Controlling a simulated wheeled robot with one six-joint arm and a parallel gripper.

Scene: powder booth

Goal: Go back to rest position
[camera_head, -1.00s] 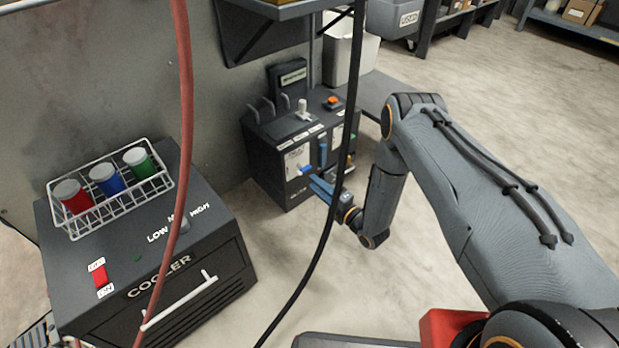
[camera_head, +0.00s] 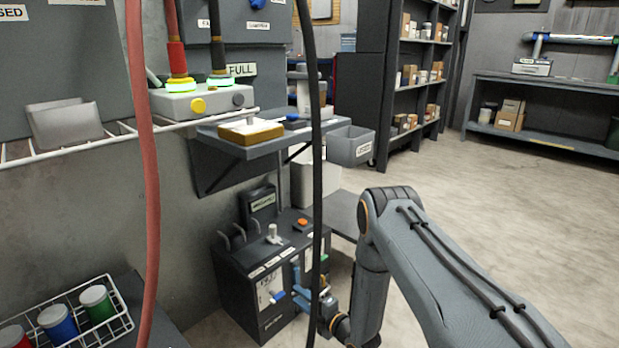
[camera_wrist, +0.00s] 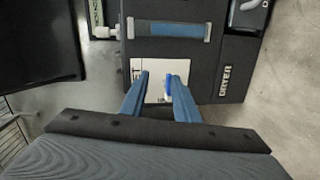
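My gripper (camera_head: 300,293) is in front of the dark dryer box (camera_head: 238,292), low beside the wall. In the wrist view my gripper (camera_wrist: 160,76) is open, its two blue fingers apart. A small blue knob (camera_wrist: 168,88) on a white label panel (camera_wrist: 150,78) shows between the fingers, close to the right one; I cannot tell whether they touch. The knob also shows in the head view (camera_head: 277,297). A blue bar handle (camera_wrist: 180,31) is on the same box. My arm reaches out from the lower right.
A shelf (camera_head: 275,144) juts from the wall above the dryer. A red hose (camera_head: 145,180) and a black cable (camera_head: 317,150) hang across the view. A wire rack of cups (camera_head: 125,322) stands lower left. Open floor (camera_head: 520,220) lies to the right.

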